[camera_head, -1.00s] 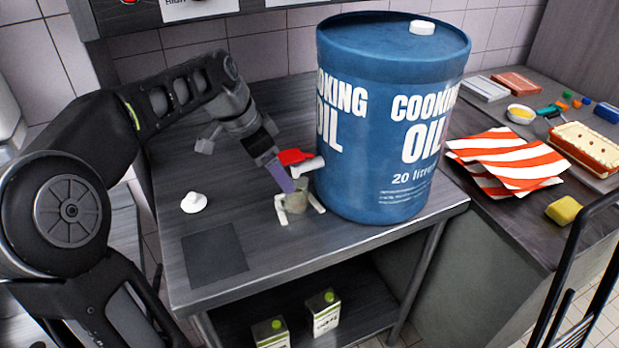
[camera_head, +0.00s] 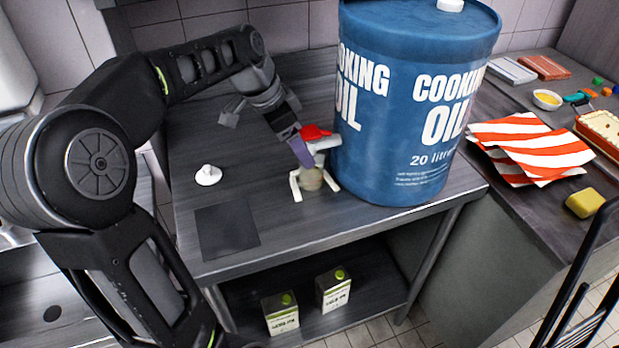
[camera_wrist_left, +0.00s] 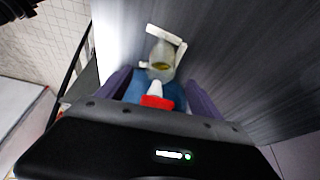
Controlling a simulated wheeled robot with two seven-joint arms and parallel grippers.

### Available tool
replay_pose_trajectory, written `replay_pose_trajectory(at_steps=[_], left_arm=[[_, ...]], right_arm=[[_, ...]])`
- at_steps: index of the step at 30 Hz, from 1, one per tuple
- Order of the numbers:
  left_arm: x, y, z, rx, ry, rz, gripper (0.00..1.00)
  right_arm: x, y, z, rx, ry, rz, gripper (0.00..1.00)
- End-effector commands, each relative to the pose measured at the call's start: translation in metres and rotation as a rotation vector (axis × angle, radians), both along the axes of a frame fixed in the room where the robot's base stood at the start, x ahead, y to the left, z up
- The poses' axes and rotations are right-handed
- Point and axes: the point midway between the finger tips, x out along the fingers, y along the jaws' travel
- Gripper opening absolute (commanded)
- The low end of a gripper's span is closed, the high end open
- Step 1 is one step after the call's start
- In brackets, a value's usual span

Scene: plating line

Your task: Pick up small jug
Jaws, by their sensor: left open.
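The small jug (camera_head: 311,180) is a small greyish, see-through vessel on the dark table, under the white spout of the red tap (camera_head: 315,132) on the big blue oil drum (camera_head: 415,110). White bars of a low stand (camera_head: 295,188) show around it. My left gripper (camera_head: 305,160) points down at the jug from above left; its purple finger partly covers the jug there. In the left wrist view the jug (camera_wrist_left: 161,57) lies just beyond the gap between the open purple fingers (camera_wrist_left: 158,82), with nothing gripped. Contact cannot be told. My right gripper is not in view.
The drum and tap stand close to my left gripper. A white knobbed piece (camera_head: 208,175) and a dark square mat (camera_head: 226,230) lie to the left. Two cartons (camera_head: 333,290) stand on the lower shelf. Striped cloths (camera_head: 525,150) and a yellow sponge (camera_head: 584,203) lie right.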

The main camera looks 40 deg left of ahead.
Motion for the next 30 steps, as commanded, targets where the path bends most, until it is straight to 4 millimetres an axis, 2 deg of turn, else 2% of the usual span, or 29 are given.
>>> replay_pose_trajectory(at_steps=[5,15,30], left_arm=[[0.004,-0.002,-0.007,-0.001,0.003,-0.001,0.75],[0.020,-0.009,-0.046,-0.001,0.002,0.001,0.75],[0.021,-0.009,-0.047,0.000,0.000,0.000,0.75]], right_arm=[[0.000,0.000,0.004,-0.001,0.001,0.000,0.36],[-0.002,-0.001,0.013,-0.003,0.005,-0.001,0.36],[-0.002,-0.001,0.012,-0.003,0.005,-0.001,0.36]])
